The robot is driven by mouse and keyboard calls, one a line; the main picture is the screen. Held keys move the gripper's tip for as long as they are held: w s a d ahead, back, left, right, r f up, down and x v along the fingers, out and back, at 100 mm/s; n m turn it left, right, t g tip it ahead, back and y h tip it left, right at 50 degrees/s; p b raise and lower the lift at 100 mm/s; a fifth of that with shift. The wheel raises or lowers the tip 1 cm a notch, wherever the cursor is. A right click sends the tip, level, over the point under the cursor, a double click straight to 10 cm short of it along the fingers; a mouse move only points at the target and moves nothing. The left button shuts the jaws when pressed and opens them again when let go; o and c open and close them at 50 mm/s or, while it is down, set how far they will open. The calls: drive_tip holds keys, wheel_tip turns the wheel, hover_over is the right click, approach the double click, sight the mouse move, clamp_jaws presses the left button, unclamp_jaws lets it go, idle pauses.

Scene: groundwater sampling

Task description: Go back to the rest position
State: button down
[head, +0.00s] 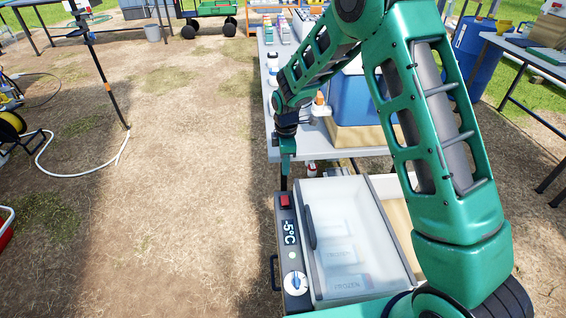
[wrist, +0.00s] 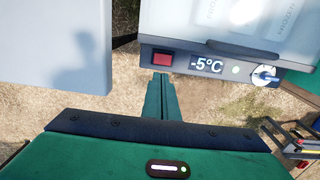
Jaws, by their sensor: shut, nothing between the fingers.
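My gripper (head: 287,165) is at the end of my green arm in the head view, near the front edge of the grey table. It points down and is above and just beyond the freezer box's far end. In the wrist view my gripper (wrist: 160,78) shows its green fingers together with nothing between them, their tips close in the picture to the red switch. The freezer box (head: 292,240) has a panel with a red switch (head: 285,201), a "-5°C" display and a dial (head: 295,282). Its frosted lid is shut over packs marked FROZEN.
The grey table (head: 320,135) holds several bottles and a blue and tan cooler (head: 350,100). A blue barrel (head: 475,55) stands at the right. A thin post (head: 105,80) and a white hose (head: 75,170) are at the left. Bare ground lies open left of the freezer box.

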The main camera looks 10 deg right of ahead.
drive_tip(key=s+d+r+m, duration=0.6)
drive_tip(key=s+d+r, duration=0.25)
drive_tip(key=d, duration=0.25)
drive_tip(key=s+d+r+m, duration=0.65)
drive_tip(key=d+r, duration=0.25)
drive_tip(key=d, duration=0.2)
drive_tip(key=s+d+r+m, duration=0.1)
drive_tip(key=s+d+m, duration=0.1)
drive_tip(key=s, duration=0.6)
drive_tip(key=s+d+r+m, duration=0.2)
drive_tip(key=s+m, duration=0.3)
drive_tip(key=s, duration=0.3)
drive_tip(key=s+d+r+m, duration=0.1)
drive_tip(key=s+d+m, duration=0.2)
drive_tip(key=s, duration=0.5)
drive_tip(key=shift+s+r+m, duration=0.25)
drive_tip(key=shift+r+m, duration=0.1)
drive_tip(key=shift+m, duration=0.1)
drive_tip(key=c, duration=1.8)
unclamp_jaws()
drive_tip(key=shift+s, duration=0.4)
